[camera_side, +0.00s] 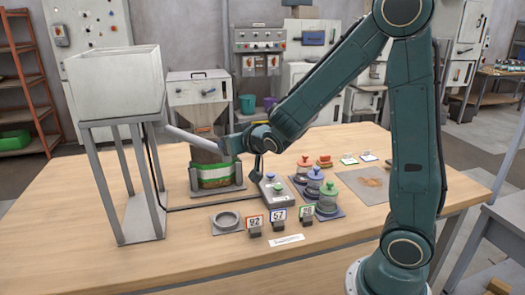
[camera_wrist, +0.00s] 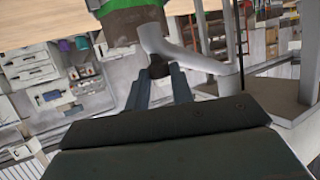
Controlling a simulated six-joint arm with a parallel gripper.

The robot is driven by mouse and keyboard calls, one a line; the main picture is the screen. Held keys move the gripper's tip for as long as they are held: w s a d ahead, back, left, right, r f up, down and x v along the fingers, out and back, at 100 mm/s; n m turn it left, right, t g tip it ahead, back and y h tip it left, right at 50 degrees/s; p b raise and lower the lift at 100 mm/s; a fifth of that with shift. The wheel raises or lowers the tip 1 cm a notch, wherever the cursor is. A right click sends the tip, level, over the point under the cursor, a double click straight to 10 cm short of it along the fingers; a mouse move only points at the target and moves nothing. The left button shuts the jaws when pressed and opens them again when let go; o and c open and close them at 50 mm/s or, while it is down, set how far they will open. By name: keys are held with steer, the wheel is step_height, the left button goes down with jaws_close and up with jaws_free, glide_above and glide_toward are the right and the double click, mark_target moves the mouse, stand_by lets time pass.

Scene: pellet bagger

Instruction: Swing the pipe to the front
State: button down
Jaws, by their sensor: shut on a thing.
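The grey pipe (camera_side: 192,139) slopes down to the right from the white hopper (camera_side: 118,82). Its lower end is close to my gripper (camera_side: 232,147), above the bag with the green band (camera_side: 215,175). In the wrist view the pale pipe (camera_wrist: 190,58) curves in from the right. My gripper (camera_wrist: 158,80) is shut on a dark knob (camera_wrist: 158,67) at the pipe's end. The bag (camera_wrist: 130,25) shows at the top of the wrist view, beside the pipe end. Part of the grip is hidden in the side view.
The hopper's stand (camera_side: 133,190) is left of the bag. A grey box with a button (camera_side: 272,192) and several lidded jars (camera_side: 314,183) stand to the right. A grey ring (camera_side: 227,219) and number cards (camera_side: 278,215) sit in front. The table's front left is clear.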

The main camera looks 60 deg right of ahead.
steer(key=shift+s+a+f+m+g+h, duration=0.1)
steer(key=shift+s+a+m+g+h, duration=0.15)
steer(key=shift+a+m+h, duration=0.4)
steer(key=shift+s+a+f+m+g+h, duration=0.15)
steer(key=shift+a+m+g+h, duration=0.2)
steer(key=shift+a, duration=0.65)
steer(key=shift+s+a+f+m+g+h, duration=0.1)
steer(key=shift+s+a+m+g+h, duration=0.1)
steer(key=shift+a+m+h, duration=0.45)
steer(key=shift+a+r, duration=0.1)
steer(key=shift+a, duration=0.15)
steer(key=c, duration=1.2)
jaws_free()
steer(key=shift+r, duration=0.15)
steer(key=shift+s+r, duration=0.1)
steer(key=v, duration=1.3)
steer(key=shift+s, duration=0.2)
steer(key=shift+r, duration=0.1)
